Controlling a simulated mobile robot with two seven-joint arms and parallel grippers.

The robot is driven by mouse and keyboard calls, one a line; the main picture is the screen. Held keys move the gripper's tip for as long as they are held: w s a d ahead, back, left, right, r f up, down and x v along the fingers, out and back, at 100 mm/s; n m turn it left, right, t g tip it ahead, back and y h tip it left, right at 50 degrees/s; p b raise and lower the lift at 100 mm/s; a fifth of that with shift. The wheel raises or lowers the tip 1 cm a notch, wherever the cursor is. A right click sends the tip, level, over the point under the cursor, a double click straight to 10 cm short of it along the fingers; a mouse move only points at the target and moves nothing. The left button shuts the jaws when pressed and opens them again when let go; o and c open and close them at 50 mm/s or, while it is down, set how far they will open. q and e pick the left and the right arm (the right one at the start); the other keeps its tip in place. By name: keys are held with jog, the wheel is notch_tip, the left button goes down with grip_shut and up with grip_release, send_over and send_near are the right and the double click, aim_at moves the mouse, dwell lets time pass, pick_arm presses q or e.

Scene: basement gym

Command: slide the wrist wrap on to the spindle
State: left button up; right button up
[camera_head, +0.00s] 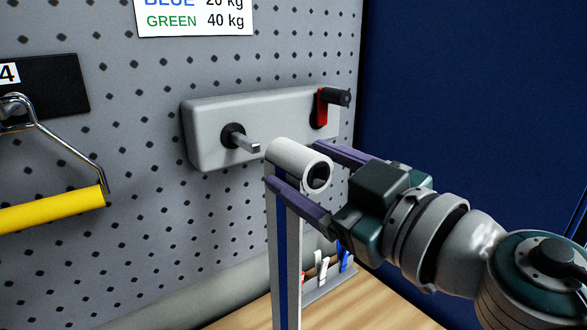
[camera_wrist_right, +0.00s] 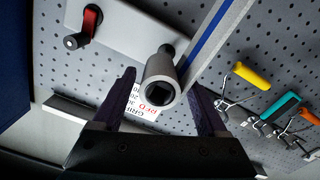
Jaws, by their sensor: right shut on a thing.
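My right gripper (camera_head: 294,164) is shut on the roll, one finger on each side. The spindle (camera_head: 245,142) is a short square metal pin on a grey box (camera_head: 205,135) on the pegboard. The roll's far end is close to the spindle's tip; I cannot tell if they touch. In the right wrist view the roll (camera_wrist_right: 159,88) hides most of the spindle, and its dark collar (camera_wrist_right: 167,50) shows just behind. My left gripper is out of view.
A red crank with a black knob (camera_head: 338,97) sticks out of the box's right end, near my upper finger. A yellow handle (camera_head: 52,210) hangs at left. Clips stand in a tray (camera_head: 327,287) on the wooden bench (camera_head: 375,305) below. A blue wall (camera_head: 460,90) is at right.

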jog(key=s+d+r, duration=0.1)
jog(key=s+d, duration=0.1)
jog(key=d, duration=0.4)
jog(key=s+d+r, duration=0.2)
jog(key=s+d, duration=0.1)
jog(key=d, duration=0.3)
jog(key=s+d+r+n+g+y, duration=0.2)
jog(key=s+d+r+y, duration=0.1)
jog(key=s+r, duration=0.3)
jog(key=w+a+f+m+t+h, duration=0.2)
jog(key=w+a+f+h, duration=0.15)
jog(key=w+f, duration=0.3)
jog(key=shift+y, duration=0.35)
jog(key=w+a, duration=0.1)
jog(key=a, duration=0.3)
jog(key=w+a+f, duration=0.1)
jog(key=w+a, duration=0.1)
jog(key=a, duration=0.3)
jog(key=w+a+f, duration=0.1)
jog(key=w+a, duration=0.1)
jog(key=a, duration=0.2)
jog(key=shift+w+a+f+p, duration=0.2)
jog(key=shift+a+p, duration=0.1)
jog(key=shift+p, duration=0.1)
jog(key=shift+a, duration=0.25)
